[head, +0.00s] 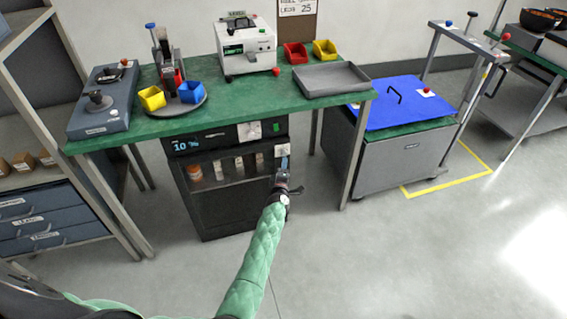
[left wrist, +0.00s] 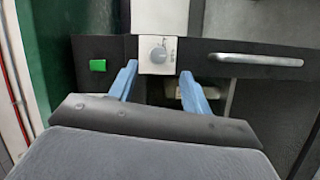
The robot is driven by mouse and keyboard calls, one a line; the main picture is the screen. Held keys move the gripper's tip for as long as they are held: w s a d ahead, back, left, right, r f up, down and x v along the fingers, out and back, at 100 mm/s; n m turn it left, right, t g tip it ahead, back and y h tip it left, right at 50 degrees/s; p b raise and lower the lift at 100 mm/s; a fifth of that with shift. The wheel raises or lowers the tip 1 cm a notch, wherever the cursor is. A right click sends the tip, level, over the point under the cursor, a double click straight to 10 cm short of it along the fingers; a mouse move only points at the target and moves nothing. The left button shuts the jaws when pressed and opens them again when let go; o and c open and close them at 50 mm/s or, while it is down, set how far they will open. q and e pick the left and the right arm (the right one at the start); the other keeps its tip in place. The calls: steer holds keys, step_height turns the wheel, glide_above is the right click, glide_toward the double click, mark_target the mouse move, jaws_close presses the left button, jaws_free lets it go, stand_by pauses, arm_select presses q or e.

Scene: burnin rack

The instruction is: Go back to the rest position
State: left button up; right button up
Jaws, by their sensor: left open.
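My left gripper (head: 284,172) reaches forward in the head view, in front of the right side of a black cabinet (head: 222,212) under the green bench. In the left wrist view its two blue fingers (left wrist: 158,88) are apart with nothing between them. Beyond the fingertips is a pale panel with a round knob (left wrist: 158,55), with a green button (left wrist: 97,65) to its left and a metal handle (left wrist: 255,60) to its right. I cannot tell whether the fingers touch the panel. My right gripper is not in view.
The green bench (head: 205,122) above carries a white device (head: 246,48), a grey tray (head: 330,77), and red, yellow and blue bins. A grey cart with a blue lid (head: 404,102) stands to the right. Shelving with drawers (head: 45,220) stands at left. The floor (head: 400,260) at front right is clear.

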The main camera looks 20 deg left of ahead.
arm_select(q)
steer(key=shift+s, duration=0.25)
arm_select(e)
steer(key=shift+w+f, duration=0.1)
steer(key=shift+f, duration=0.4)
arm_select(q)
steer(key=d+f+m+g+h, duration=0.1)
steer(key=d+f+m+h, duration=0.2)
steer(key=d+m+h, duration=0.1)
steer(key=s+d+r+m+g+h, duration=0.2)
steer(key=s+d+r+m+g, duration=0.15)
steer(key=r+m, duration=0.25)
steer(key=s+d+r+m+g+h, duration=0.3)
steer(key=d+r+m, duration=0.1)
steer(key=r+m, duration=0.2)
steer(key=s+a+r+m+g+y, duration=0.1)
steer(key=s+m+g+y, duration=0.15)
steer(key=s, duration=1.35)
steer(key=s+a+r+m+g+y, duration=0.1)
steer(key=s+r+m+g+y, duration=0.15)
steer(key=s, duration=1.35)
steer(key=s+f+g, duration=0.1)
steer(key=s+f, duration=0.3)
steer(key=s, duration=0.5)
steer(key=s+f+g, duration=0.2)
steer(key=s+f, duration=0.2)
steer(key=s, duration=0.6)
steer(key=shift+d+f+n+h, duration=0.3)
steer(key=shift+d+f+h, duration=0.05)
steer(key=shift+d+h, duration=0.1)
